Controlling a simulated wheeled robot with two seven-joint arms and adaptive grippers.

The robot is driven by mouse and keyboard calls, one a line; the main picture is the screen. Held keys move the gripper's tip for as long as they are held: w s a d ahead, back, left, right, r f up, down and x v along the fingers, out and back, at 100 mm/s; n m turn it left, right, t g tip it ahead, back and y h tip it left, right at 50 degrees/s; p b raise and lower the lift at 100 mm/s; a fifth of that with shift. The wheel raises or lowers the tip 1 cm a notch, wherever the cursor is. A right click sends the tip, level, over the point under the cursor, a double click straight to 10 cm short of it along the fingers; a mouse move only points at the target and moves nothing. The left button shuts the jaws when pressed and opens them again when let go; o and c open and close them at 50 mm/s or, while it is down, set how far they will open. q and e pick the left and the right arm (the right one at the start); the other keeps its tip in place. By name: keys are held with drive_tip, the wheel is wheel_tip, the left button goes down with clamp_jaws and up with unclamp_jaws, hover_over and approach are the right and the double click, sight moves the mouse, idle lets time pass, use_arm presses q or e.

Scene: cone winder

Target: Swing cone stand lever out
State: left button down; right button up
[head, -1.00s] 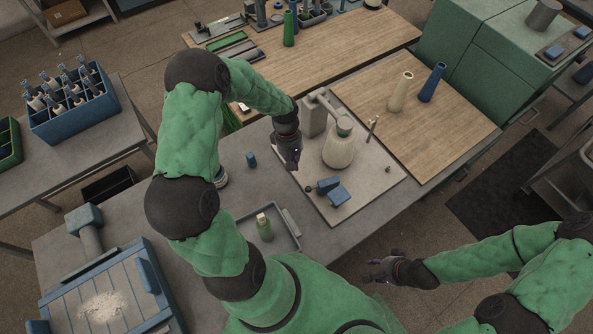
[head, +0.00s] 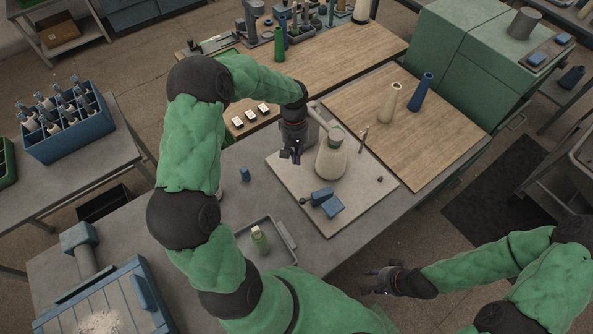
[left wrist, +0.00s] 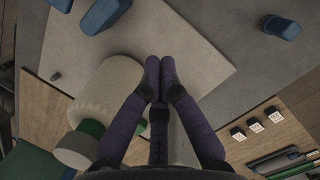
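The cone stand's grey plate (head: 290,175) carries a pale yarn cone (head: 331,162), with a grey arm (head: 322,112) reaching over its top. A blue block with a dark ball-ended lever (head: 322,195) sits at the plate's near side; part of the blue shows in the left wrist view (left wrist: 103,14). The cone also shows there (left wrist: 105,90). I cannot tell which part is the named lever. My left gripper (head: 292,155) hovers left of the cone, apparently empty. Its fingertips appear close together in the left wrist view (left wrist: 160,75); its opening is unclear. My right gripper (head: 376,280) is open and empty.
A thin upright post (head: 363,138) stands right of the cone. Cream (head: 389,102) and blue (head: 421,92) cones stand on the wooden board.

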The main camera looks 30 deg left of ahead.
use_arm(q)
drive_tip(key=b+x, duration=0.1)
drive_tip(key=x, duration=0.8)
drive_tip(key=shift+s+f, duration=0.1)
drive_tip(key=shift+s+d+f, duration=0.25)
drive_tip(key=shift+s+d, duration=0.75)
drive_tip(key=shift+s, duration=0.05)
drive_tip(key=shift+s+d+f, duration=0.15)
drive_tip(key=shift+s+d, duration=0.15)
drive_tip(key=shift+s+d+f, duration=0.1)
drive_tip(key=shift+s+d, duration=0.35)
drive_tip(key=shift+s, duration=0.25)
drive_tip(key=v, duration=1.2)
drive_tip(key=shift+w, duration=0.15)
